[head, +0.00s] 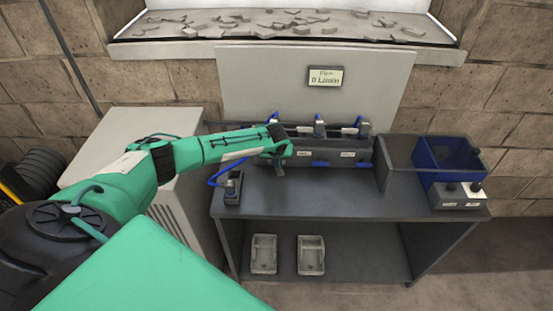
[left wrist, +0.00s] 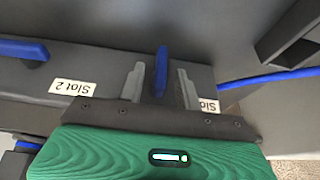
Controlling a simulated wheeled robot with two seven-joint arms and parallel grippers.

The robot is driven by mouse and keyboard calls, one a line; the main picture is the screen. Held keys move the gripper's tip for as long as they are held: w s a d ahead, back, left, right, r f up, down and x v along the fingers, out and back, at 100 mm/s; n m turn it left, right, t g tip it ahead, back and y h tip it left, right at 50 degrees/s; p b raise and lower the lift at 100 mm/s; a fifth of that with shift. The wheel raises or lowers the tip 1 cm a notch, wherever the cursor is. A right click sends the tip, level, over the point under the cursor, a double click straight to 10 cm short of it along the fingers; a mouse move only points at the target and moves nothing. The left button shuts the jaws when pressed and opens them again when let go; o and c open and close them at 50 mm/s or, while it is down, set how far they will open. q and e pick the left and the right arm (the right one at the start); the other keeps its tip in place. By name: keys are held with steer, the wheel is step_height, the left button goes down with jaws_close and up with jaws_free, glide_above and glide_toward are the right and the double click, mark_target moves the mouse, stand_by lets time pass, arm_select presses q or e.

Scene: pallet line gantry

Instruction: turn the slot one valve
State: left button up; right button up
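A dark manifold box (head: 330,150) stands along the back of the dark table, with slot labels and blue valve levers on its front. In the left wrist view, a blue lever (left wrist: 161,70) stands upright between my left gripper's two fingers (left wrist: 160,88), with a gap on both sides. A partly covered "Slo" label (left wrist: 208,105) is at its right; its number is hidden. The "Slot 2" label (left wrist: 73,88) and another blue lever (left wrist: 25,49) are farther left, upside down. In the head view, my left gripper (head: 278,153) is at the manifold's left end and hides that lever. My right gripper is not in view.
A sign (head: 325,76) on the back panel reads a flow of 0 L/min. A small dark device (head: 232,188) with a blue hose stands on the table's left. A blue bin (head: 430,170) and a knobbed grey box (head: 458,204) are at right. The table's middle (head: 310,192) is clear.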

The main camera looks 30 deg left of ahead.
arm_select(q)
steer(key=shift+f, duration=0.1)
jaws_close()
